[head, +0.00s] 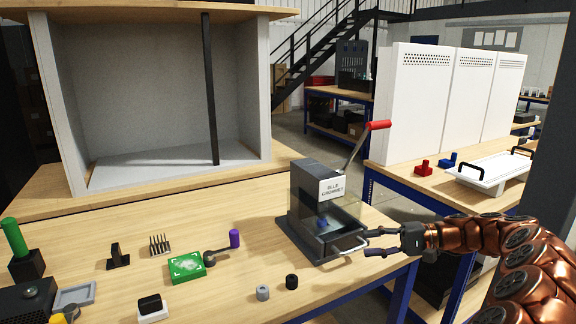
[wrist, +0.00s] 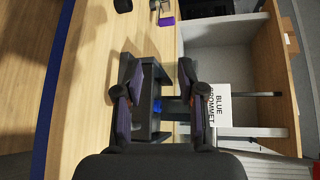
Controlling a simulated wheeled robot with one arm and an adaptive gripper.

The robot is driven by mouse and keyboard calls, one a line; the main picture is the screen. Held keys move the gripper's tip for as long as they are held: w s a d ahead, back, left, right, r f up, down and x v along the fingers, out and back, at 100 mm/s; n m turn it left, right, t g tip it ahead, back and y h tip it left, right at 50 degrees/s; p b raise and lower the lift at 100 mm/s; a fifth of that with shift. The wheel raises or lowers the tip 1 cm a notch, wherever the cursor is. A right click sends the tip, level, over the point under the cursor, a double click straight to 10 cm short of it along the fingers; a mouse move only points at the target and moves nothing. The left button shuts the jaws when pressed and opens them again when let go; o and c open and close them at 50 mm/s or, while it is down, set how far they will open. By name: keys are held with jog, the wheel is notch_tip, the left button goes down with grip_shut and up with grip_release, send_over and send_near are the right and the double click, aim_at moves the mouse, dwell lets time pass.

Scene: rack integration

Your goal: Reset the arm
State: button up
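My copper-coloured arm (head: 480,238) reaches in from the right in the head view. My gripper (head: 372,243) points left with its two fingers apart and nothing visibly held between them. Its fingertips are close to the pale front handle (head: 349,247) of the dark box labelled "BLUE GROMMET" (head: 312,195); I cannot tell whether they touch it. In the wrist view my gripper (wrist: 158,75) is open, with part of the box and a blue piece (wrist: 157,105) seen between and beyond the fingers. The label (wrist: 222,104) is right of them.
A lever with a red handle (head: 378,125) rises from the box's right side. A grey open cabinet (head: 150,85) stands behind. A white tray (head: 492,172) sits right.

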jog(key=s+a+r+n+g+h+p, duration=0.1)
jog(key=s+a+r+n+g+h, duration=0.25)
jog(key=s+a, duration=0.65)
jog(key=s+a+r+g+h+p, duration=0.1)
jog(key=s+a, duration=0.2)
jog(key=s, duration=0.3)
jog(key=s+a+r+g+h, duration=0.1)
jog(key=s+a+h, duration=0.15)
jog(key=s, duration=0.25)
jog(key=s+d+f+h, duration=0.2)
jog(key=s+d+h, duration=0.1)
jog(key=s, duration=0.4)
jog(key=s+d+f+t+h+p, duration=0.1)
jog(key=s+d+f+h, duration=0.1)
jog(key=s, duration=0.5)
jog(key=s+d+f+h+p, duration=0.1)
jog(key=s+d+f+h, duration=0.2)
jog(key=s+d, duration=0.3)
jog(key=shift+s+d+f+h, duration=0.2)
jog(key=shift+s+f+h, duration=0.1)
jog(key=shift+s+f, duration=0.25)
